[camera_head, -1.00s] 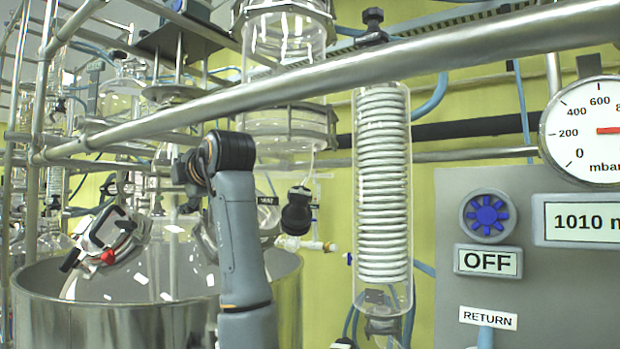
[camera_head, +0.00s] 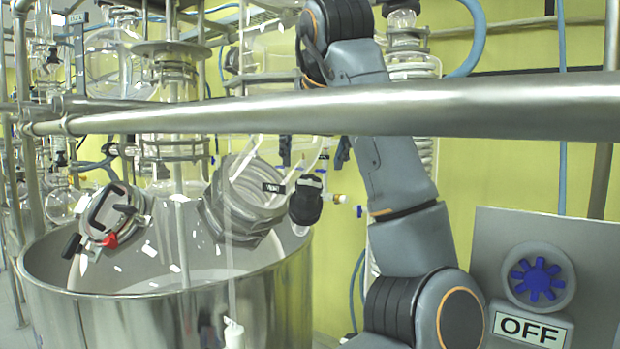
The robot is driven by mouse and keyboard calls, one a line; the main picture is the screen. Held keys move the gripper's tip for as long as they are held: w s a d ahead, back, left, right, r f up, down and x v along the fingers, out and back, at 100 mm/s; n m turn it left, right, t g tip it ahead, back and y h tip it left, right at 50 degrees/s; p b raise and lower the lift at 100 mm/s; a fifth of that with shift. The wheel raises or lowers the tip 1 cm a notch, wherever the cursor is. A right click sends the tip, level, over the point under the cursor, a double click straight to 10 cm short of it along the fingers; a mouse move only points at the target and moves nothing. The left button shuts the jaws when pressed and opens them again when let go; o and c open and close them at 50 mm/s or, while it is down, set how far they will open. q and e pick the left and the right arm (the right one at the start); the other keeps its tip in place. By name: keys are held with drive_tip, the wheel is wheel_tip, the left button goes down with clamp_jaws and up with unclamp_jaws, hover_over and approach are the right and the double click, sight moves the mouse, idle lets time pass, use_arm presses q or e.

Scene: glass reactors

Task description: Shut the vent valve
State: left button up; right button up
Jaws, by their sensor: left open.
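A black knob (camera_head: 305,202), apparently the vent valve's handle, hangs beside the steel vessel's right rim, close to a small tag (camera_head: 273,188) that is too small to read. My left gripper (camera_head: 314,153) is mostly hidden behind the steel rail and my own arm. Its dark fingertips show apart just below the rail, above the black knob, with a gap between them and the knob. It is open and holds nothing that I can see. Which way the valve is turned cannot be told. My right gripper is out of view.
The horizontal steel rail (camera_head: 480,105) crosses in front of my arm. A large steel vessel (camera_head: 120,315) with a clamped lid port (camera_head: 112,215) stands at left. A control panel with a blue knob (camera_head: 537,279) and an OFF sign (camera_head: 530,328) is at lower right. Glassware fills the upper left.

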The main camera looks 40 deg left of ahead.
sight(310, 183)
use_arm(q)
drive_tip(key=p+x, duration=0.2)
drive_tip(key=x, duration=0.5)
drive_tip(key=shift+w+a, duration=0.1)
drive_tip(key=shift+w, duration=0.15)
drive_tip(key=shift+w+a+f, duration=0.1)
drive_tip(key=shift+a+f, duration=0.15)
drive_tip(key=shift+f, duration=0.2)
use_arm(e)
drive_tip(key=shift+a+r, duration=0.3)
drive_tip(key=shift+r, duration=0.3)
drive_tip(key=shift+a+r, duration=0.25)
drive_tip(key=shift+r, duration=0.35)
use_arm(q)
drive_tip(key=c, duration=1.1)
drive_tip(key=shift+c, duration=0.3)
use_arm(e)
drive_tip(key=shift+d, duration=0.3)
use_arm(q)
drive_tip(key=shift+m, duration=0.4)
